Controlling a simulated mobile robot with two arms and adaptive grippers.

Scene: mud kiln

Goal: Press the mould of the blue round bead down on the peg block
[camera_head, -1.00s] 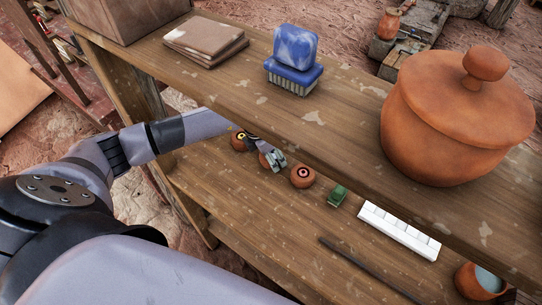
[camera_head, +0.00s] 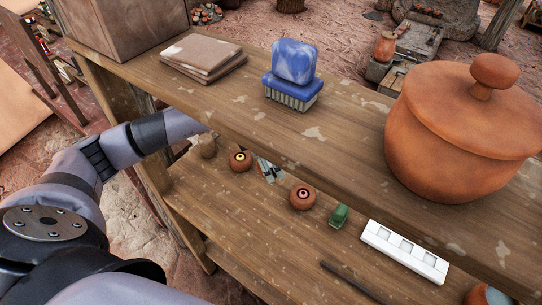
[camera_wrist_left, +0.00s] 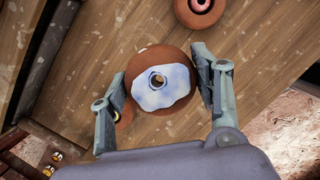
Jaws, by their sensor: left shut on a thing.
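The mould of the blue round bead (camera_wrist_left: 175,94) is a round brown clay disc with a pale blue-white face and a small hole in its middle. My left gripper (camera_wrist_left: 166,80) is shut on its sides in the left wrist view. In the head view this gripper (camera_head: 268,170) shows only in part beneath the upper shelf's edge, and the held mould is hidden there. A small green block (camera_head: 339,216) and a long white block with square recesses (camera_head: 404,250) lie on the lower shelf. I cannot make out pegs on either. My right gripper is out of view.
A dark rod (camera_head: 352,282) lies nearer. The upper shelf (camera_head: 220,96) overhangs, carrying a blue brush (camera_head: 292,75) and a lidded clay pot (camera_head: 462,130).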

